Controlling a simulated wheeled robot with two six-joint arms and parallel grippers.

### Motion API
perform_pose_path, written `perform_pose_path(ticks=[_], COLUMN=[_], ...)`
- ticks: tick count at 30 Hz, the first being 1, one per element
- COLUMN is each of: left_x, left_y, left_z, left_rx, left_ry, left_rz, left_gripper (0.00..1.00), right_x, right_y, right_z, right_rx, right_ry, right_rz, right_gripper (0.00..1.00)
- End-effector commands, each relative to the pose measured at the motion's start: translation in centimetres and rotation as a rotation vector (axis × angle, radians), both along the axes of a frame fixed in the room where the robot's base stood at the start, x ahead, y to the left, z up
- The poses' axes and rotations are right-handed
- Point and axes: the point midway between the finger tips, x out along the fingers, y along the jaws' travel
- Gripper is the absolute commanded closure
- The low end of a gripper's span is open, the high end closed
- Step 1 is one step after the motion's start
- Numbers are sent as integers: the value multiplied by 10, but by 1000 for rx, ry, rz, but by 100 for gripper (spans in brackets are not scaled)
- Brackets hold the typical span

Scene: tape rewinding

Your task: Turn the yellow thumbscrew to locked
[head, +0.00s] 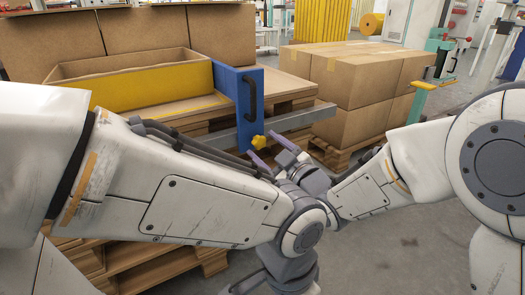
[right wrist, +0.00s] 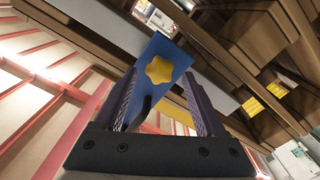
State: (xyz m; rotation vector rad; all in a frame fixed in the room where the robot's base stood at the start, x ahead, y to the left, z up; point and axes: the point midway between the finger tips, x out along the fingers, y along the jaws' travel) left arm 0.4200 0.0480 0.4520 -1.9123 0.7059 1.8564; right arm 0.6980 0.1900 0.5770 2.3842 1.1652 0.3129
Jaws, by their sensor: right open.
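The yellow thumbscrew (head: 258,142) is a lobed knob on the lower part of a blue upright plate (head: 229,85). In the right wrist view the thumbscrew (right wrist: 159,70) faces me, in front of the blue plate (right wrist: 174,92). My right gripper (head: 262,148) is open, its two purple fingers pointing at the knob from the near side. In the right wrist view the fingers of the right gripper (right wrist: 160,82) stand on either side of the knob, with gaps visible; whether the tips reach its depth is unclear. My left arm crosses the foreground, and its gripper fingers do not show.
A black handle (head: 252,95) sits above the thumbscrew on the plate. A grey metal bar (head: 300,117) runs behind it. An open cardboard box (head: 120,63) stands on the left, and stacked cartons (head: 345,75) on a pallet stand on the right. Floor is open at lower right.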

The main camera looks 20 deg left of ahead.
Motion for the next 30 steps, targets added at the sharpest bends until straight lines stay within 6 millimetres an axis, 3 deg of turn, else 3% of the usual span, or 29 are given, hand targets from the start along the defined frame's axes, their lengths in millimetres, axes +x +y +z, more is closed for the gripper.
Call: perform_pose_path(ticks=[5, 14, 18, 20, 30], left_x=[0, 0, 0, 0, 0], left_y=[0, 0, 0, 0, 0], left_z=[-7, -6, -6, -6, -3], left_rx=[0, 0, 0, 0, 0], left_ry=[0, 0, 0, 0, 0], left_rz=[0, 0, 0, 0, 0], left_gripper=[62, 62, 62, 62, 62], right_x=[9, 10, 10, 10, 10], right_y=[11, 13, 13, 13, 12], right_z=[-1, 0, 0, 0, 1], right_rx=[0, -1, -1, -1, 23], right_ry=[0, 1, 1, 1, 31], right_rz=[-1, -1, -1, -1, 0], right_gripper=[27, 27, 81, 100, 100])
